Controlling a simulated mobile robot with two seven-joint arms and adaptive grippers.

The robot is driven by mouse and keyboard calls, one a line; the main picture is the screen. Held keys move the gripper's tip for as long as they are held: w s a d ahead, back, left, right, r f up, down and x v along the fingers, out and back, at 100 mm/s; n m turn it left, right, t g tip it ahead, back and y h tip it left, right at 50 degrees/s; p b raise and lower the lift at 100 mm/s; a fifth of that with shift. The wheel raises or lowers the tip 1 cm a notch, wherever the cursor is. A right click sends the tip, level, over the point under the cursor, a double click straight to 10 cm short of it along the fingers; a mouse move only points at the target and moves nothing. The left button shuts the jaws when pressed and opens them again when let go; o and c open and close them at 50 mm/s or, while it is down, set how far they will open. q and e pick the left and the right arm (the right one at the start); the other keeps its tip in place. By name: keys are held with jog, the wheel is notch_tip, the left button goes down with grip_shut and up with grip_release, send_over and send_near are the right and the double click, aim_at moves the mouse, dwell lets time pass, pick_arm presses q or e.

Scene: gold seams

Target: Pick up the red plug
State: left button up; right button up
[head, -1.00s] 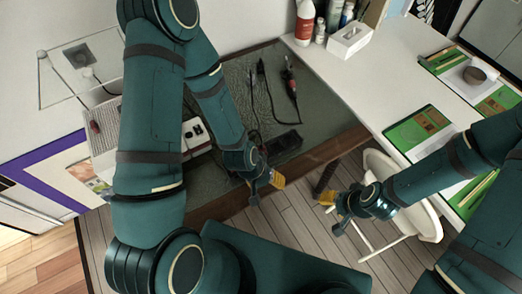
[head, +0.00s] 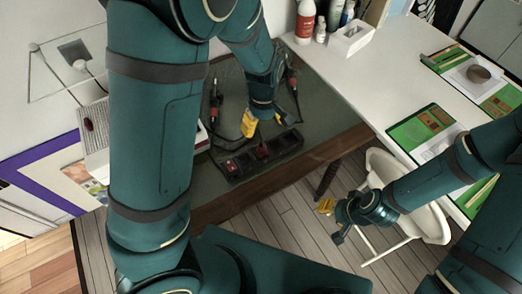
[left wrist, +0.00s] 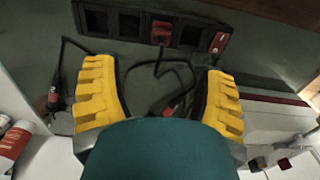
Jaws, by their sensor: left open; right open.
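The red plug (head: 262,151) sits in a black power strip (head: 285,143) on the dark green mat. In the left wrist view the red plug (left wrist: 162,31) is upright in the strip's row of sockets, with a dark cable running from it. My left gripper (head: 264,121) is open and empty, just short of the strip in the head view. In the left wrist view its yellow fingers (left wrist: 158,72) stand wide apart, either side of the plug's line, and apart from it. My right gripper (head: 331,215) is open and empty, away from the strip.
A red switch (left wrist: 219,42) is at one end of the strip. Red-handled tools (head: 213,108) with cables lie on the mat. A white table (head: 385,80) at right holds bottles (head: 305,22), a white box (head: 351,40) and green mats. A white chair (head: 408,215) stands below it.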

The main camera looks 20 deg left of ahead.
aim_at(261, 146)
pick_arm(q)
notch_tip(261, 146, down, 7)
jog(key=shift+f+b, duration=0.2)
jog(key=shift+b, duration=0.8)
jog(key=f, duration=0.1)
jog(key=f+b, duration=0.1)
jog(key=f, duration=0.1)
jog(key=f+b, duration=0.1)
jog(key=f, duration=0.1)
jog(key=shift+w+a+f, duration=0.1)
jog(key=shift+a, duration=0.25)
grip_shut()
